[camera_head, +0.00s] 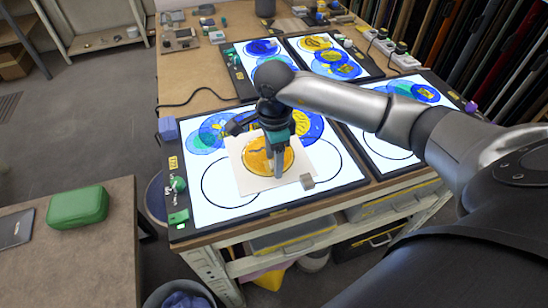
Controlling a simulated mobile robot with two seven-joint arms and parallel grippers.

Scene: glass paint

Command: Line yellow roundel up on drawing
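The yellow roundel (255,162), an amber disc with dark marks, lies on a square white sheet (246,186) on the front left light panel (207,215). The drawing on that panel has black circle outlines (203,185), partly covered by the sheet. My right gripper (278,174) points down over the right part of the roundel and hides some of it. Its fingertips are at or just above the disc. I cannot tell whether they touch it or are open. My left gripper is not in view.
Blue roundels (208,134) lie behind the sheet on the same panel. More lit panels with glass pieces stand behind and to the right. A green case (78,207) lies on a side table.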

